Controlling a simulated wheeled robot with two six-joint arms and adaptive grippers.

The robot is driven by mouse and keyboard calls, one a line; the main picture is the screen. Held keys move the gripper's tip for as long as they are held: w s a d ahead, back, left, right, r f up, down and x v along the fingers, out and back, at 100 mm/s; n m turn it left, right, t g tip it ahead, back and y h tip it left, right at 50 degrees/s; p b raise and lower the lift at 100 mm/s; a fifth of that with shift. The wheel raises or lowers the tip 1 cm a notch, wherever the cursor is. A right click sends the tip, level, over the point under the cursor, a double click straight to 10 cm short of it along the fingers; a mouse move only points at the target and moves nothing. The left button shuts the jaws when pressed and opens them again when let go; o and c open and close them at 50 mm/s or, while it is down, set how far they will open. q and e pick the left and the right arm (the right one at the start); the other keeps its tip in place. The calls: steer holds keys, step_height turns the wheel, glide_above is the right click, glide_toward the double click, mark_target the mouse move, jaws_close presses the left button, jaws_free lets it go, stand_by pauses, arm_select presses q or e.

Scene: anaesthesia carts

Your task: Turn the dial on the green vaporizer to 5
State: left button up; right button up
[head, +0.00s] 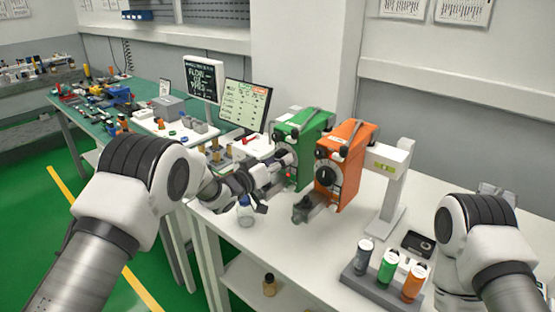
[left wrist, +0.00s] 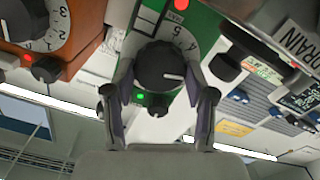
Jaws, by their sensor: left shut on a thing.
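The green vaporizer (head: 301,150) stands on the white table, left of the orange one. Its black dial (left wrist: 160,68) shows large in the left wrist view, where the picture is turned over. A white mark on the dial points to the right; the figures 4 and 5 show on the pale scale (left wrist: 187,36) above and right of it. My left gripper (head: 264,188) is at the front of the green vaporizer, its fingers (left wrist: 160,105) shut on the dial from both sides. My right arm is at the right; its gripper is mostly hidden behind the arm.
The orange vaporizer (head: 341,165) stands close on the right. A small clear bottle (head: 245,211) is below my left gripper. A grey rack (head: 375,288) with grey, green and orange bottles stands at the front right.

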stand_by(0.3)
arm_select(q)
steer(key=o, duration=1.2)
steer(key=shift+c, duration=0.2)
steer(key=shift+w+d+f, duration=0.1)
